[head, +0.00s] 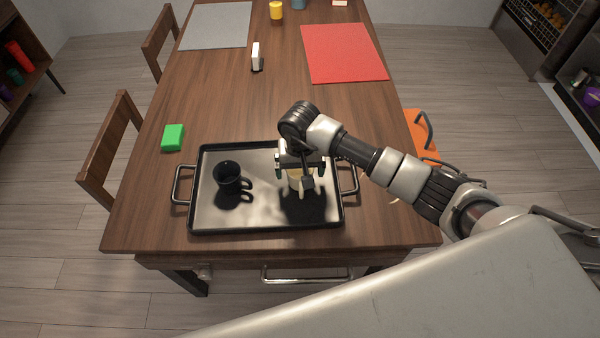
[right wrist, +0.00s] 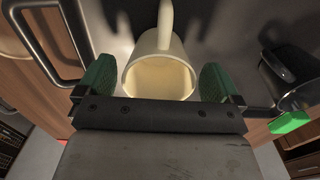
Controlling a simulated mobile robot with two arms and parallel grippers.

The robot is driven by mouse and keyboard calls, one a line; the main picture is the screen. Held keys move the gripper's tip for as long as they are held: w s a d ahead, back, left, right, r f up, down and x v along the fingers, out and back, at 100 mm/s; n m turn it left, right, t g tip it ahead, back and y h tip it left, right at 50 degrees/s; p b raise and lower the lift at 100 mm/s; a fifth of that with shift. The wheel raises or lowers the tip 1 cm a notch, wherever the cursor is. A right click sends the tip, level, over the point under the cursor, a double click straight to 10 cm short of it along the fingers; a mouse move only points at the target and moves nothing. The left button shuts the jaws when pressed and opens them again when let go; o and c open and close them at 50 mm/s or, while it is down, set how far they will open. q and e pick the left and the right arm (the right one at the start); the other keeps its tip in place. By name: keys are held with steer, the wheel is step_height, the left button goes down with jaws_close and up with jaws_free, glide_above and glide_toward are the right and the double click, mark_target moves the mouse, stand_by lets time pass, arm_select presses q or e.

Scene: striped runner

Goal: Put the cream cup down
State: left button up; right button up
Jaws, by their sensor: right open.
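The cream cup (head: 296,179) stands on the black-rimmed metal tray (head: 262,218), in its right half. My right gripper (head: 300,170) is open above and around the cup, hiding much of it in the head view. In the right wrist view the cream cup (right wrist: 158,72) lies between the two green fingertips (right wrist: 157,82), with a gap showing on either side. Its rim faces the camera and its handle points away. My left gripper is not in view.
A black mug (head: 228,176) stands on the tray's left half. A green block (head: 173,137) lies left of the tray. A red mat (head: 343,52), a grey mat (head: 216,25) and a white-and-black item (head: 256,57) are farther back. The table's middle is clear.

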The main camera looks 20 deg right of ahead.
step_height(320, 180, up, 10)
steer(key=b, duration=0.1)
